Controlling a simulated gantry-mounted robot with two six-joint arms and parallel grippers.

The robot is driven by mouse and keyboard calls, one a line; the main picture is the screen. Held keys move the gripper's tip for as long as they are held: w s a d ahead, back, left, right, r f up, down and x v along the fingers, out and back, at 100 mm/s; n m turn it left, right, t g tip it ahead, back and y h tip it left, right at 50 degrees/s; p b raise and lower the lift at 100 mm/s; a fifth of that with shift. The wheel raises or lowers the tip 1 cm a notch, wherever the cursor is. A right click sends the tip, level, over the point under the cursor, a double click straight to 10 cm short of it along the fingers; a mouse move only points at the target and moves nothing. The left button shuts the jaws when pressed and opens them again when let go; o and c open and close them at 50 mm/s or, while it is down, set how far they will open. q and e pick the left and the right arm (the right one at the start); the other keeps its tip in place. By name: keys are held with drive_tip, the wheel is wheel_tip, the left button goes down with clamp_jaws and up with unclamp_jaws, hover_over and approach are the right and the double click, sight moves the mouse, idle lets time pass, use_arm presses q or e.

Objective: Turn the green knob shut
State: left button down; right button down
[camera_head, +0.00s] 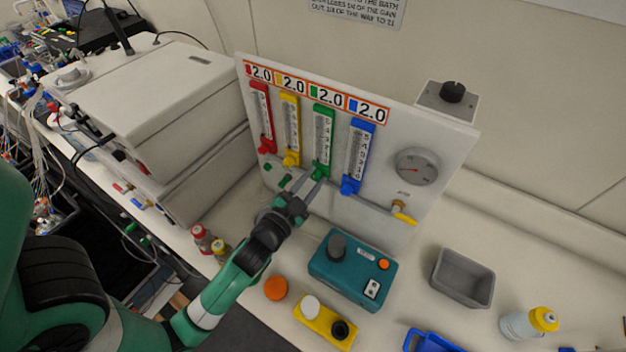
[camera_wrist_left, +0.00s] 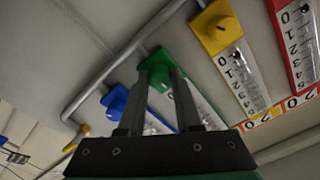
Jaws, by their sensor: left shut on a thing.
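The green knob (camera_head: 321,171) sits at the bottom of the green flowmeter (camera_head: 323,130) on the upright white panel. My left gripper (camera_head: 311,181) reaches up to it from the front left. In the left wrist view, the two fingers of the gripper (camera_wrist_left: 159,78) stand on either side of the green knob (camera_wrist_left: 158,60) and are shut on it. The fingers partly hide the knob and the green scale behind them. The knob's turning position cannot be told. My right gripper is not in view.
The yellow knob (camera_head: 291,158) and the blue knob (camera_head: 349,185) flank the green one closely. A pipe with a yellow-handled valve (camera_head: 403,217) runs below. A teal box (camera_head: 352,270) and a grey bin (camera_head: 463,277) stand on the bench in front.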

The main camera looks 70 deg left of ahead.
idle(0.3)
use_arm(q)
drive_tip(key=c, duration=0.6)
unclamp_jaws()
drive_tip(key=b+v, duration=0.3)
drive_tip(key=v, duration=0.8)
drive_tip(key=shift+s+d+b, duration=0.15)
drive_tip(key=shift+s+b, duration=0.15)
drive_tip(key=shift+b, duration=0.1)
